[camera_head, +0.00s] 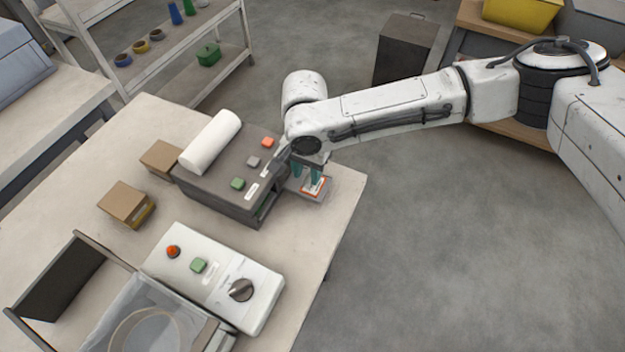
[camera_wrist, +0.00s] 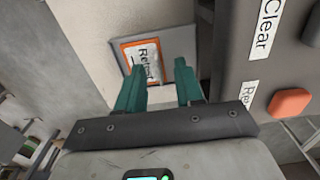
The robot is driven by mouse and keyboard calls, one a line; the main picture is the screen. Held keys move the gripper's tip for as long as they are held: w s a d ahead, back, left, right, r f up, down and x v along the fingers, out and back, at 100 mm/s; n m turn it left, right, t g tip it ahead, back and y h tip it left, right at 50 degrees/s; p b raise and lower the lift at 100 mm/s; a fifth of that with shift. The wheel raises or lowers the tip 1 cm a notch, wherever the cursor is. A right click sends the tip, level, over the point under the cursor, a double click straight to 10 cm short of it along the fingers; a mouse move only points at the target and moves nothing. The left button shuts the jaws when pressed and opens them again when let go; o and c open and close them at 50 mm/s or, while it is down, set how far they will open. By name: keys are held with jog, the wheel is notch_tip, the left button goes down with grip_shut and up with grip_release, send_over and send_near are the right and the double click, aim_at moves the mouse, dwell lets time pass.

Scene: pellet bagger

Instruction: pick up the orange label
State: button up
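The orange label (camera_head: 315,186) is a white card with an orange border. It lies on a small grey plate (camera_head: 309,195) beside the dark label printer (camera_head: 236,176). In the wrist view the label (camera_wrist: 143,61) shows dark lettering that reads like "Reject", partly covered by a finger. My gripper (camera_head: 308,172) is above the plate, pointing down. In the wrist view its two teal fingers (camera_wrist: 160,70) stand apart with nothing between them. The left fingertip overlaps the label's lower edge in the picture. I cannot tell whether they touch.
The printer bears a white roll (camera_head: 210,141) and several buttons, one orange (camera_head: 268,142). A white control box (camera_head: 213,277) stands nearer on the table, with two cardboard boxes (camera_head: 126,204) to the left. The table's edge (camera_head: 340,236) runs close by; open floor lies to the right.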

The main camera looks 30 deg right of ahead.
jog(key=shift+f, duration=0.25)
grip_shut()
dwell(0.3)
